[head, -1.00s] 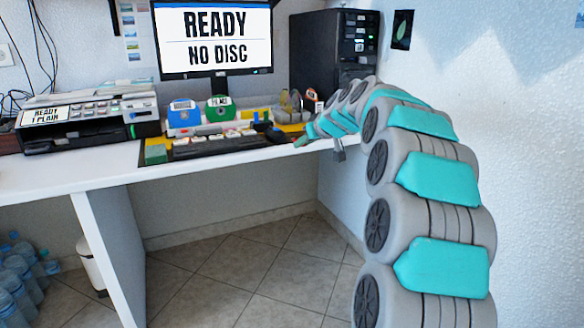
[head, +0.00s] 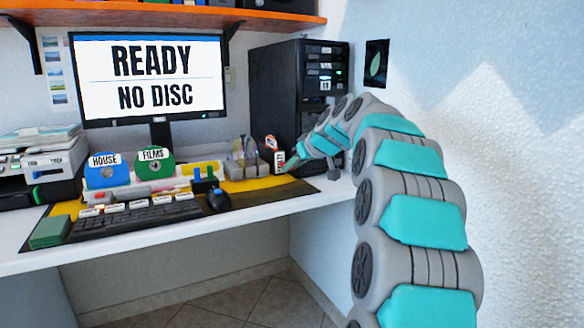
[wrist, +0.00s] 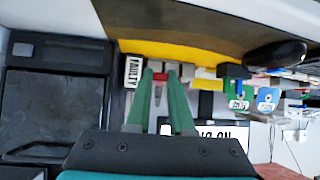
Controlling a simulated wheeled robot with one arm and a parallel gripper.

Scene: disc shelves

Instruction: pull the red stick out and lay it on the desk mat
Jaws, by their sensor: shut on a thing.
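In the wrist view my gripper (wrist: 160,70) has its two green fingers closed on a small red piece, the red stick (wrist: 160,77). Only a short part of the stick shows between the fingertips; the rest is hidden or too small to tell. In the head view my gripper (head: 287,165) is low over the right end of the desk, beside the mat's right end. The stick cannot be made out there. The desk mat (head: 245,198), dark with a yellow band, lies under the keyboard. Its yellow edge (wrist: 190,57) also shows in the wrist view.
A small box marked FAULTY (wrist: 133,72) stands right beside my fingers. The black computer tower (head: 275,90) is behind my gripper.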

